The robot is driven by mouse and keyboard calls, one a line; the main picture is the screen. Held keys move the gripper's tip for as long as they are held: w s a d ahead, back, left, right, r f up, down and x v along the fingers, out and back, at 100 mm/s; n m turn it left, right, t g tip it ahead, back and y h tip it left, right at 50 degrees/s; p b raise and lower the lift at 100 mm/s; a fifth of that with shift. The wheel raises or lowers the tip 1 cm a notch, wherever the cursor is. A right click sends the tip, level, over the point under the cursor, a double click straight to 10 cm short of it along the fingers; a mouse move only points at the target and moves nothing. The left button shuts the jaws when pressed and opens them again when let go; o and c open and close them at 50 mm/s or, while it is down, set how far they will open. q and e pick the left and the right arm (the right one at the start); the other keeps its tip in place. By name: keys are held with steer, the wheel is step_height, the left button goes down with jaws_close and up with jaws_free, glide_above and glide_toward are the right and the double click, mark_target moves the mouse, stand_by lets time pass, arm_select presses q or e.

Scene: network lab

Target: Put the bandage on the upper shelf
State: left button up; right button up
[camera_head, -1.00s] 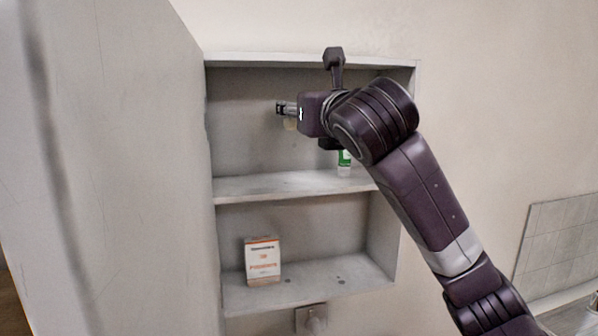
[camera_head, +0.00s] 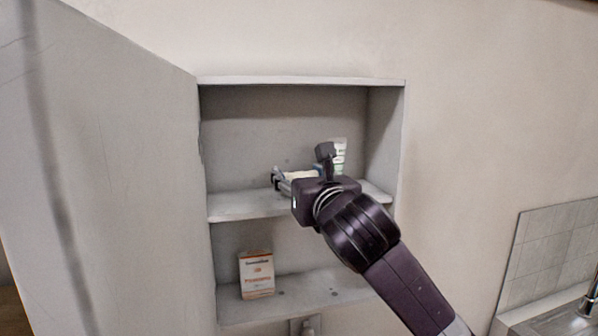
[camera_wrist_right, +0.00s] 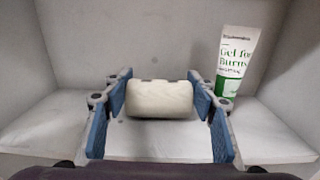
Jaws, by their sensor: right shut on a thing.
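The bandage (camera_wrist_right: 160,99) is a white roll lying sideways between the blue pads of my right gripper (camera_wrist_right: 160,96), which is shut on it. In the head view my right gripper (camera_head: 294,177) is at the upper shelf (camera_head: 240,207), and a pale bit of the bandage (camera_head: 302,174) shows between its fingers. The roll is at or just above the shelf surface; I cannot tell whether it touches. My left gripper is not in view.
A white and green burn gel tube (camera_wrist_right: 235,62) stands right of the bandage; it also shows in the head view (camera_head: 339,155). A white and orange box (camera_head: 257,275) stands on the lower shelf. The open cabinet door (camera_head: 110,170) is at left. The upper shelf's left part is free.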

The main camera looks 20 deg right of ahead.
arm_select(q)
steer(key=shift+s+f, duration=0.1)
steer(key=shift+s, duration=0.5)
arm_select(e)
steer(key=o, duration=0.7)
steer(key=shift+f, duration=0.1)
steer(key=shift+c, duration=0.2)
steer(key=shift+s, duration=0.1)
arm_select(q)
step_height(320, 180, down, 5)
steer(key=b, duration=0.5)
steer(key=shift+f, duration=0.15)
arm_select(e)
steer(key=s, duration=1.1)
steer(key=shift+s, duration=0.4)
